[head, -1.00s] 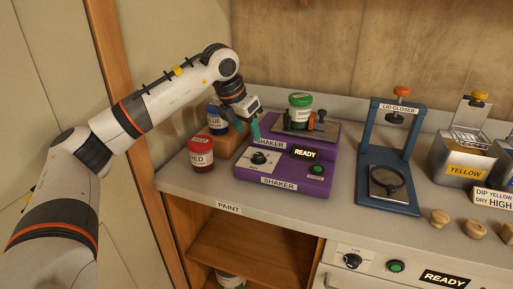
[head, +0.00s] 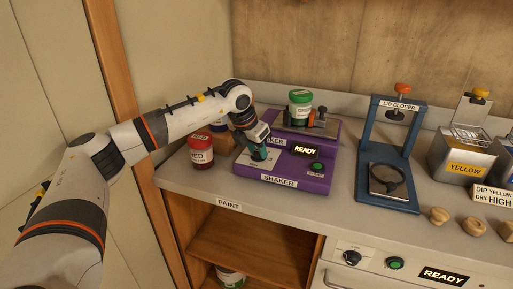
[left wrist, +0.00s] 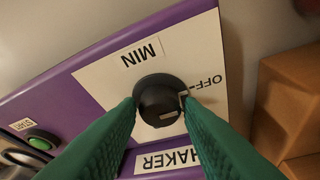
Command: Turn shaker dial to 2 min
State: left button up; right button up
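The purple shaker (head: 250,172) stands on the counter, its READY display lit. Its black dial (left wrist: 160,98) sits on a white plate with MIN and OFF lettering, upside down in the left wrist view. A pale mark at the dial's edge lies beside OFF; the other settings are hidden. My left gripper (head: 262,155) is low over the plate and covers the dial in the head view. In the left wrist view, its green fingers (left wrist: 160,103) are apart, one on each side of the dial. Whether they touch it is unclear. My right gripper is not in view.
A green-lidded can (head: 300,108) is in the clamp on top of the shaker. A red can (head: 201,152) stands just left of it. A green button (head: 317,167) is on the shaker's front. The blue lid closer (head: 366,140) stands to the right.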

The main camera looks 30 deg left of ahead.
pick_arm(q)
jog(key=c, duration=0.5)
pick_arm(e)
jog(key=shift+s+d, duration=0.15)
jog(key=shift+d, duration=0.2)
